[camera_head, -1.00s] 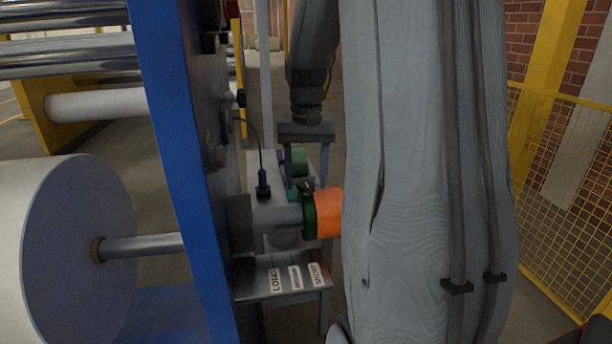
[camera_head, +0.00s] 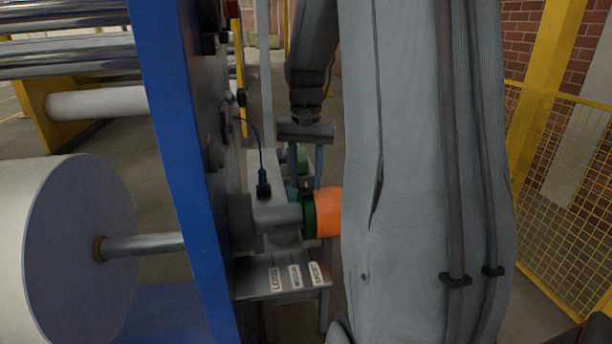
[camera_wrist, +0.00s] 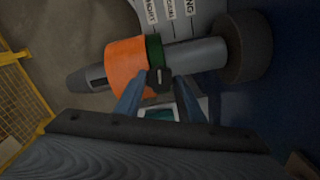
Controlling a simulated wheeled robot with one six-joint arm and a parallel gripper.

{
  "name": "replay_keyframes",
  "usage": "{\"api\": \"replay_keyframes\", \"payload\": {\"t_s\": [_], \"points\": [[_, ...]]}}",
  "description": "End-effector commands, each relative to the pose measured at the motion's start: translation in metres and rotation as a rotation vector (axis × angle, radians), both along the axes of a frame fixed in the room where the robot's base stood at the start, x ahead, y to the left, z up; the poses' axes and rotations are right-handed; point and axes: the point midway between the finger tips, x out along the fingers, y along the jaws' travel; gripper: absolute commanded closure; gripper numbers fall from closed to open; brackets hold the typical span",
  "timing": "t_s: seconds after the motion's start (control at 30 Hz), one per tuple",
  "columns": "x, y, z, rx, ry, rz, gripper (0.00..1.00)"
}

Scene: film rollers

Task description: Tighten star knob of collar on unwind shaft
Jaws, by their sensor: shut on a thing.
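The green collar (camera_head: 309,215) sits around the grey unwind shaft (camera_head: 276,217), against an orange sleeve or core (camera_head: 329,212). In the wrist view the green collar (camera_wrist: 153,49) lies beside the orange core (camera_wrist: 130,66) on the shaft (camera_wrist: 196,52). The dark star knob (camera_wrist: 158,82) stands out from the collar towards the wrist camera. My gripper (camera_wrist: 159,85) has its two blue fingers on either side of the knob and is shut on it. In the head view my gripper (camera_head: 306,184) reaches down to the knob from above; the fingertips are partly hidden there.
A blue machine frame (camera_head: 185,170) stands left of the shaft, with a large white roll (camera_head: 75,250) beyond it. A labelled shelf (camera_head: 283,275) lies below the shaft. A yellow mesh fence (camera_head: 570,190) stands at the right. My arm hides the core's right end in the head view.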

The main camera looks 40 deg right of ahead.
Motion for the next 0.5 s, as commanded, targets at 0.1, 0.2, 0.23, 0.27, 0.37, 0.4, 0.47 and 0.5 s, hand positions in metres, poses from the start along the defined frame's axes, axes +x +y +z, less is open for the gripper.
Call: {"api": "replay_keyframes", "payload": {"t_s": [0.1, 0.2, 0.23, 0.27, 0.37, 0.4, 0.47, 0.5], "points": [[-0.0001, -0.0001, 0.0014, 0.0, 0.0, -0.1, 0.87], [0.0001, -0.0002, 0.0015, -0.001, -0.001, -0.196, 0.87], [0.0001, -0.0002, 0.0015, 0.0, -0.001, -0.224, 0.87], [0.0002, -0.0002, 0.0015, 0.0, -0.001, -0.253, 0.87], [0.0003, -0.0004, 0.0016, -0.001, -0.002, -0.348, 0.87], [0.0004, -0.0004, 0.0016, -0.001, -0.002, -0.387, 0.87], [0.0004, -0.0004, 0.0017, -0.001, -0.002, -0.443, 0.87], [0.0004, -0.0004, 0.0017, 0.0, -0.003, -0.482, 0.87]]}}
